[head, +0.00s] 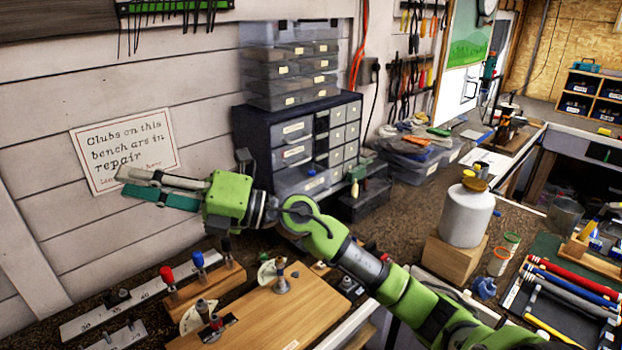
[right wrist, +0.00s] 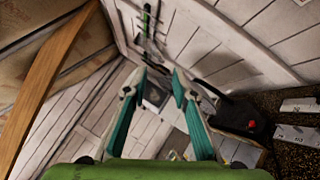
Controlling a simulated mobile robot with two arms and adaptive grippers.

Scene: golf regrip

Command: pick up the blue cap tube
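A blue-capped tube (head: 199,261) stands upright in a wooden block on the bench at the lower left, between a red-capped piece (head: 167,276) and a black-capped piece (head: 226,247). My right gripper (head: 121,182) is raised in front of the wall, above and left of that block, and points left. In the right wrist view, the gripper (right wrist: 159,78) has its two teal-padded fingers apart with nothing between them. The blue-capped tube cannot be made out in that view. My left gripper is not in view.
A wooden board (head: 285,318) with upright fittings lies right of the block, and a metal scale plate (head: 110,311) lies left. Drawer cabinets (head: 292,150) stand behind my right arm. A white bottle (head: 466,214) stands on a wooden block farther right.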

